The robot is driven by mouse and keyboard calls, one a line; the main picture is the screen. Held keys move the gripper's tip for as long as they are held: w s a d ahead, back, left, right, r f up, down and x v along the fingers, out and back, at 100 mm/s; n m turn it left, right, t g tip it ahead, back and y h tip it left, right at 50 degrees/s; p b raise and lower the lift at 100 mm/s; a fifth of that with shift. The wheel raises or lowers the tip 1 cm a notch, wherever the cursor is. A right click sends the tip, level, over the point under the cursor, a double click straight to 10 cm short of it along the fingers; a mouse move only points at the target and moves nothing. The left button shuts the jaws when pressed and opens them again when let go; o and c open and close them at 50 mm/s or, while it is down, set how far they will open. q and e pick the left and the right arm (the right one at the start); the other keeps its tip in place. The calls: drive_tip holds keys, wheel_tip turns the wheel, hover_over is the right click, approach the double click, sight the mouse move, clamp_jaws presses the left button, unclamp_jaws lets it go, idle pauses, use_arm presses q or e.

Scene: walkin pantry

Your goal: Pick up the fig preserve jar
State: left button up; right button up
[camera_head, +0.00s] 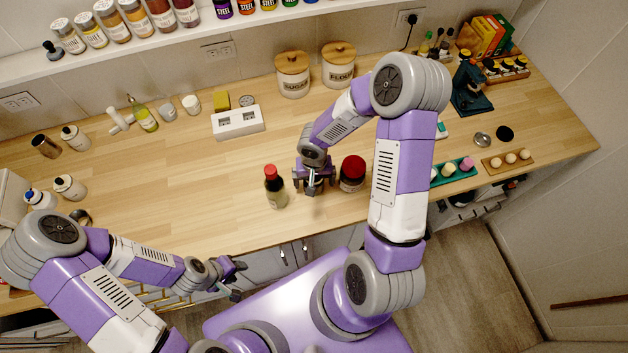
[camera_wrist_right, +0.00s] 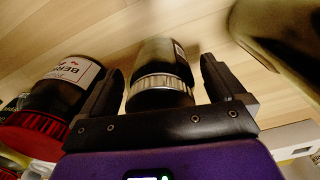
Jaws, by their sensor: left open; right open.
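A dark jar with a silver ribbed lid (camera_wrist_right: 163,88) shows in the right wrist view; its label is mostly turned away, so I cannot read it as fig preserve. My right gripper (camera_head: 314,186) is over the counter, its fingers open on either side of this jar, with gaps visible in the right wrist view (camera_wrist_right: 160,75). In the head view the gripper mostly hides the jar. A red-lidded jar (camera_head: 352,170) stands beside it; its label starts with "BER" in the wrist view (camera_wrist_right: 62,85). My left gripper (camera_head: 238,281) is open and empty by the counter's front edge.
Sugar (camera_head: 292,78) and flour (camera_head: 338,68) canisters stand at the back. A green tray (camera_head: 455,173) is at the right.

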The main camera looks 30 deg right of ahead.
drive_tip(key=shift+w, duration=0.1)
drive_tip(key=c, duration=1.5)
drive_tip(key=shift+o, duration=0.2)
drive_tip(key=shift+r, duration=0.1)
